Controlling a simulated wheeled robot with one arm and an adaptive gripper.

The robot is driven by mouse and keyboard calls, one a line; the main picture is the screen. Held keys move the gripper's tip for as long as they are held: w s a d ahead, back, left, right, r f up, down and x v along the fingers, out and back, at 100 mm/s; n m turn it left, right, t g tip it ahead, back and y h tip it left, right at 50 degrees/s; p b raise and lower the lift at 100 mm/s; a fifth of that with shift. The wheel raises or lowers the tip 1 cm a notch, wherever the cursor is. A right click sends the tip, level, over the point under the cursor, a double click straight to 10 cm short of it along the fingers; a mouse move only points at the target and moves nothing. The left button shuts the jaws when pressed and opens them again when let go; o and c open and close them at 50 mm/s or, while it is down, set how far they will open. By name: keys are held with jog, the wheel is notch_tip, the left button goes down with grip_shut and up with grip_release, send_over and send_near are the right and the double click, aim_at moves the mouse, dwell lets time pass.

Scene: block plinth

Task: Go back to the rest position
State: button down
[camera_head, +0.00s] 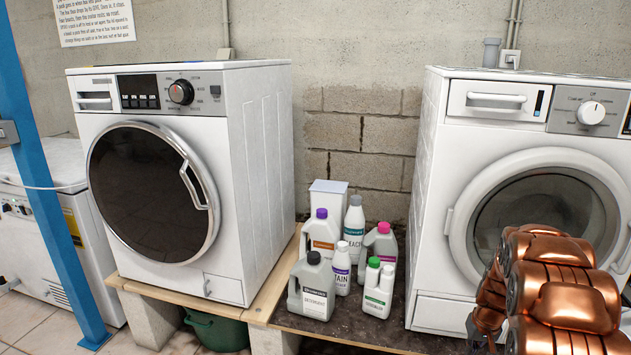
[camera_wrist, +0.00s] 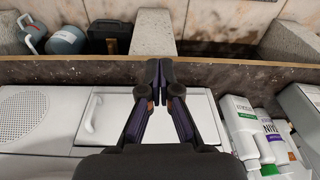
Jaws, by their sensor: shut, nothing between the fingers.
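My gripper (camera_wrist: 158,75) shows in the middle of the wrist view. Its two dark fingers meet at the tips, with nothing between them. It is over a dark board edge (camera_wrist: 245,75), with a white panel with a handle (camera_wrist: 98,115) behind the fingers. My copper-coloured arm (camera_head: 560,295) fills the lower right of the head view, in front of the right washing machine (camera_head: 458,170). The gripper itself cannot be made out in the head view.
Several bottles, including a grey detergent bottle (camera_head: 313,290), stand between the right machine and the left washing machine (camera_head: 262,160). Bottles (camera_wrist: 243,125) also show right of my fingers. A blue post (camera_head: 45,170) stands at left. A green tub (camera_head: 215,330) sits under the boards.

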jog(key=s+a+r+g+p, duration=0.1)
jog(key=s+a+r+p, duration=0.4)
jog(key=r, duration=0.5)
jog(key=s+a+r+n+p, duration=0.1)
jog(key=s+a+r+p, duration=0.2)
jog(key=s+a+r, duration=0.35)
jog(key=s+a+r+g+p, duration=0.1)
jog(key=s+a+r+p, duration=0.25)
jog(key=a+r, duration=0.6)
jog(key=s+a+r+p, duration=0.3)
jog(key=s+r+p, duration=0.2)
jog(key=s+r, duration=0.4)
jog(key=s+a+r+n+g+p, duration=0.1)
jog(key=s+a+r+p, duration=0.2)
jog(key=s, duration=0.9)
notch_tip(320, 180, up, 6)
jog(key=p, duration=0.3)
jog(key=shift+s+f+n, duration=0.15)
jog(key=shift+n, duration=0.15)
